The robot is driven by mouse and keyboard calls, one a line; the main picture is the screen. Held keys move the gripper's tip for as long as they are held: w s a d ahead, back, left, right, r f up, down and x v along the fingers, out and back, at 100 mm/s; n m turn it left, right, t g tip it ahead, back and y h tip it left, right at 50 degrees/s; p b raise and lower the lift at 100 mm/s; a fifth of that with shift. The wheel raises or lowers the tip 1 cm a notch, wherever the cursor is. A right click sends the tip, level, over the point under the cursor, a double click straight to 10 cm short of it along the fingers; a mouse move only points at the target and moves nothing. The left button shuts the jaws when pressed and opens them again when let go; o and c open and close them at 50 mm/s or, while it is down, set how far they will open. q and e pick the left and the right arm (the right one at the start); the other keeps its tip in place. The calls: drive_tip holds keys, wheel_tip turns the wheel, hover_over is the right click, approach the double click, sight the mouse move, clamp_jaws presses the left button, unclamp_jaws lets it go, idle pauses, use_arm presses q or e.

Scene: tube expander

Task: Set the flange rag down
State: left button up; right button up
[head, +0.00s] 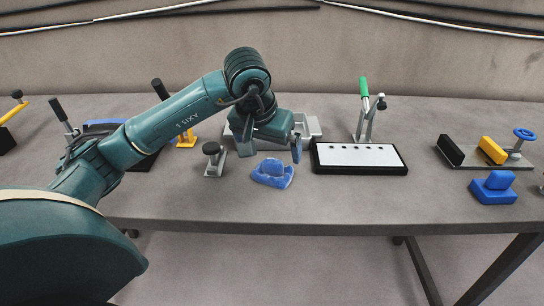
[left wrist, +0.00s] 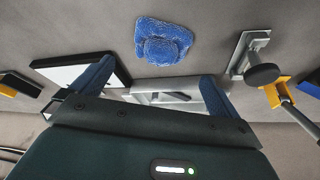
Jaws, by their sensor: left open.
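The flange rag (head: 272,174) is a blue, crumpled, textured cloth with a raised lump in its middle. It lies on the grey table near the front edge, and it also shows in the left wrist view (left wrist: 163,42). My left gripper (head: 270,150) is open, its two blue fingers spread wide, just behind the rag in the head view. In the left wrist view the rag lies beyond the open fingertips (left wrist: 153,76), apart from both fingers, and nothing is held between them. My right gripper is not in view.
A white panel in a black frame (head: 360,156) lies close right of the rag. A grey clamp with a dark knob (head: 214,162) stands close left. A green-handled clamp (head: 366,112) stands behind the panel. A blue block (head: 494,187) sits far right. Bare table (head: 300,209) lies in front.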

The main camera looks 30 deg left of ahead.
use_arm(q)
drive_tip(key=shift+v, duration=2.85)
